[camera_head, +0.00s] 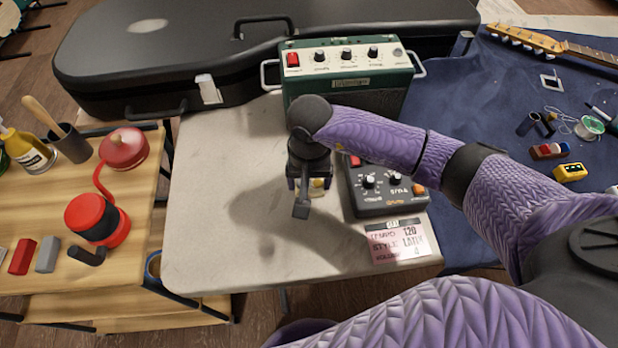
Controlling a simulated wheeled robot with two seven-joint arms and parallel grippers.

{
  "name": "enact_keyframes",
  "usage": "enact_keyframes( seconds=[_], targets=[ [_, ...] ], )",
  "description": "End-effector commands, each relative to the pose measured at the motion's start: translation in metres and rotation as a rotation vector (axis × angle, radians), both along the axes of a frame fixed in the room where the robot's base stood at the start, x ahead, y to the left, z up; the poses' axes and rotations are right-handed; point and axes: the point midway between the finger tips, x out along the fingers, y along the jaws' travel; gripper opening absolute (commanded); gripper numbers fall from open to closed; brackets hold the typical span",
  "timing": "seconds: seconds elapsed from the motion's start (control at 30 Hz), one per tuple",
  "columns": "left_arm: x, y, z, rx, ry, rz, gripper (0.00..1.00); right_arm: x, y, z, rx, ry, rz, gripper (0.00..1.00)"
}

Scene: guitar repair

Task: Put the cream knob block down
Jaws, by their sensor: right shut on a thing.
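My right gripper (307,188) points down over the cream-topped table (215,215), left of the black drum-machine box. It is shut on the cream knob block (319,183), of which only a small cream-yellow part shows between the fingers. The wrist and fingers hide the rest of the block. I cannot tell whether the block touches the table. My left gripper is out of view.
A green amplifier (347,72) stands behind my right wrist. The black box with knobs (385,190) and a paper card (400,242) are to the right. The table's left and front parts are clear. A wooden side table (50,205) holds tools.

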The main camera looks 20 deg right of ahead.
Motion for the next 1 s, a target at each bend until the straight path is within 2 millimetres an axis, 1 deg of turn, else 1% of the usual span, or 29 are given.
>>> enact_keyframes(
  seconds=[0.03, 0.07, 0.1, 0.3, 0.37, 0.47, 0.6, 0.73, 0.8, 0.87, 1.0],
  targets=[
    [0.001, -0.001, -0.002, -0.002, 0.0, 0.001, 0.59, 0.0, 0.0, -0.002, -0.001, 0.001, 0.0, 0.84],
    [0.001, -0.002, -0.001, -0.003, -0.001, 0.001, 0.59, 0.0, 0.0, -0.001, 0.0, 0.0, 0.0, 0.9],
    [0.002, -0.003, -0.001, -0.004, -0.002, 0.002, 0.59, 0.0, 0.0, -0.001, 0.0, 0.0, 0.0, 0.99],
    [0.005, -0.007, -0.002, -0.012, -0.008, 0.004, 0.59, 0.0, 0.0, -0.001, 0.0, 0.0, 0.0, 1.0],
    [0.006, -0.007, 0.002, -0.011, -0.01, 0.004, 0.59, 0.0, 0.0, 0.004, 0.001, 0.0, 0.0, 1.0],
    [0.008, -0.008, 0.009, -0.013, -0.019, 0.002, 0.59, 0.001, 0.0, 0.022, 0.0, -0.006, 0.002, 1.0],
    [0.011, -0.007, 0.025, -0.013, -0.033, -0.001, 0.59, 0.001, 0.0, 0.065, 0.0, -0.009, 0.002, 1.0],
    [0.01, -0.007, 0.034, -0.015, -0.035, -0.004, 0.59, 0.001, -0.001, 0.098, -0.001, -0.005, 0.001, 1.0],
    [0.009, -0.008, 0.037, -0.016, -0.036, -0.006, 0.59, 0.0, 0.0, 0.11, 0.0, -0.004, 0.002, 1.0],
    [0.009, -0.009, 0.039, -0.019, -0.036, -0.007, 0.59, 0.0, 0.0, 0.117, 0.0, -0.003, 0.001, 1.0],
    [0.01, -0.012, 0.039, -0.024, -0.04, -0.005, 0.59, 0.0, 0.0, 0.123, 0.0, 0.0, 0.0, 1.0]
  ],
)
